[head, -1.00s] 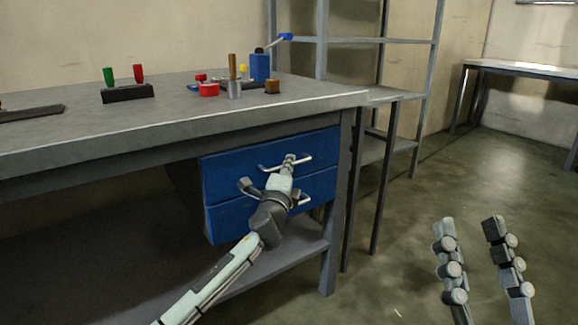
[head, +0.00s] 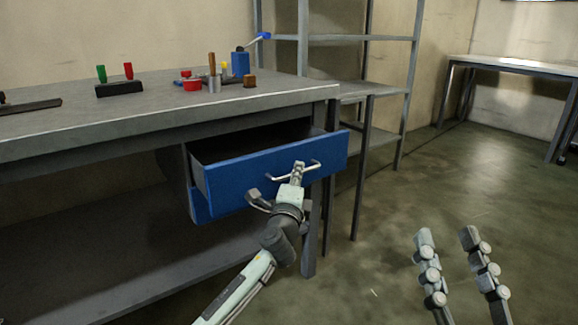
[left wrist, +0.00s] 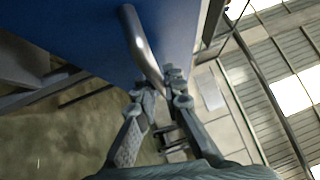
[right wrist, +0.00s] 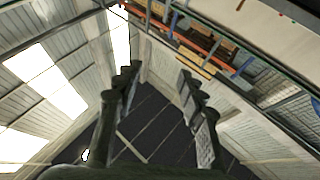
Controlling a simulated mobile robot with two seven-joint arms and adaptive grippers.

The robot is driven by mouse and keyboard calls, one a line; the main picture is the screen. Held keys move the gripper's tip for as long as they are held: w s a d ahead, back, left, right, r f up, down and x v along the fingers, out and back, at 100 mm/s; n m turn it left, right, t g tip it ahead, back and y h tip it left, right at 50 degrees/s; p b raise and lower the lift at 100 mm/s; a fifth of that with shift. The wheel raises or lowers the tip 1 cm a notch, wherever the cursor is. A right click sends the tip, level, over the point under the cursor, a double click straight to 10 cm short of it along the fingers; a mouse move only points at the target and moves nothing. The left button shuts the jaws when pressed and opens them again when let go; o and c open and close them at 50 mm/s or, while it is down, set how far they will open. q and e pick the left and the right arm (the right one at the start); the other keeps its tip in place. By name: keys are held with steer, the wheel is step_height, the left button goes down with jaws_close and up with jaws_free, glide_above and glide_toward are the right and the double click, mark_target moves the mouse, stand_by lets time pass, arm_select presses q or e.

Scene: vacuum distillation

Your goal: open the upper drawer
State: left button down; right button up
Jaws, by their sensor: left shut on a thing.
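The upper drawer (head: 240,178) has a blue front and stands partly out of the cabinet under the workbench, with its dark inside showing from above. Its silver bar handle (head: 316,165) is on the front; in the left wrist view the handle (left wrist: 138,42) runs down between my fingers. My left gripper (head: 298,168) is shut on this handle. The lower drawer (head: 199,205) is mostly hidden behind the upper one. My right gripper (head: 447,238) is open and empty above the floor at the right; its spread fingers also show in the right wrist view (right wrist: 158,82).
The workbench (head: 150,125) carries a rack with green and red handles (head: 119,89), a red container (head: 193,84) and a blue block (head: 240,63). A metal shelf unit (head: 358,40) stands behind on the right. Floor to the right is clear.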

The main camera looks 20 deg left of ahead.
arm_select(q)
steer(key=s+d, duration=0.6)
steer(key=d, duration=0.1)
steer(key=shift+d, duration=0.2)
arm_select(e)
steer(key=shift+w+a+f+g, duration=0.1)
steer(key=shift+w+f+g, duration=0.05)
steer(key=shift+f+g, duration=0.3)
arm_select(q)
steer(key=c, duration=1.6)
jaws_free()
arm_select(e)
steer(key=shift+h, duration=0.3)
arm_select(q)
steer(key=s+d+f, duration=0.1)
steer(key=s, duration=1)
steer(key=shift+s+d+f, duration=0.2)
steer(key=shift+s+f, duration=0.1)
steer(key=shift+s, duration=0.1)
